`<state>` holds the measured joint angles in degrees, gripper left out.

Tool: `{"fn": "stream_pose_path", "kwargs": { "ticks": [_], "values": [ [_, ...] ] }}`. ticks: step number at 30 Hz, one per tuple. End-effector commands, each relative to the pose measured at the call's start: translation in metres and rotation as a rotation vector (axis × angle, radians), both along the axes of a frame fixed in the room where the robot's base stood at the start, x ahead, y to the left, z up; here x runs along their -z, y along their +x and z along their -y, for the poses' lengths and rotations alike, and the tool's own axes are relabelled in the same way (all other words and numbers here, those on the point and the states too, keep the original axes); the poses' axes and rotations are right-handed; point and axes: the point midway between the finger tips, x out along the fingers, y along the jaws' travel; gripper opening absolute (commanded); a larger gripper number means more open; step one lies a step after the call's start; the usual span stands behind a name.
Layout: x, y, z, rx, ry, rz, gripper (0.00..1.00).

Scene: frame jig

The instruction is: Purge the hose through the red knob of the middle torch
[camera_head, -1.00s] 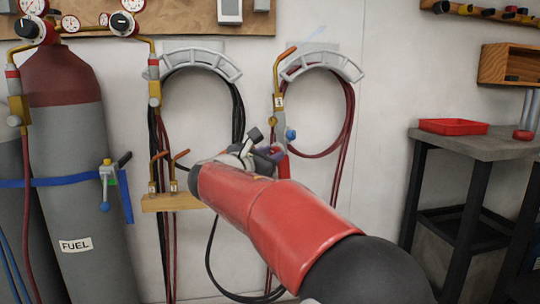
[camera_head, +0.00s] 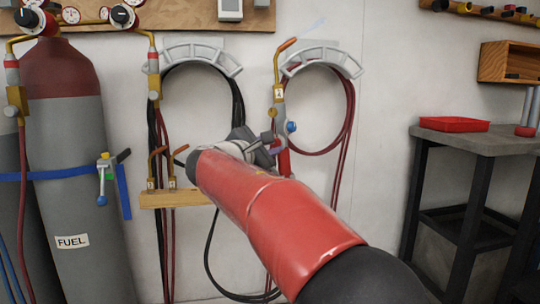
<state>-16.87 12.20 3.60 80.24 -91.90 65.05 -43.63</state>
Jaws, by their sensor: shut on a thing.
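A torch (camera_head: 279,95) with a brass neck, a bent copper tip and a small label hangs upright at the right hose hanger. Its blue knob (camera_head: 291,127) sticks out to the right, and a red part (camera_head: 283,160) shows lower down. My gripper (camera_head: 270,142) is shut at the left side of this torch's body, level with the blue knob or just below. The fingers and wrist hide the red knob they appear to hold. Two other torches, a left one (camera_head: 152,170) and a right one (camera_head: 172,176), stand in a wooden holder further left.
A red-topped FUEL cylinder (camera_head: 65,130) with a blue strap stands at left. Dark hoses (camera_head: 238,105) hang on the left hanger and red hoses (camera_head: 351,110) on the right one. A workbench (camera_head: 490,143) with a red tray (camera_head: 454,124) stands at right.

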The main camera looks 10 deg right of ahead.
Motion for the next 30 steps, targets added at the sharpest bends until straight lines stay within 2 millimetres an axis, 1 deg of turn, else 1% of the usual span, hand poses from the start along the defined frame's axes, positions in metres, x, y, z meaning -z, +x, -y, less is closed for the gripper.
{"fn": "stream_pose_path", "kwargs": {
  "ticks": [1,3,18,30],
  "values": [
    [0.0042,0.0002,-0.0009,-0.002,0.032,0.032,0.01],
    [0.0045,0.0003,-0.0009,-0.002,0.080,0.077,0.01],
    [0.0024,0.0005,-0.0006,-0.001,0.381,0.375,0.01],
    [0.0003,0.0006,-0.0008,-0.001,0.495,0.487,0.01]
  ]
}}
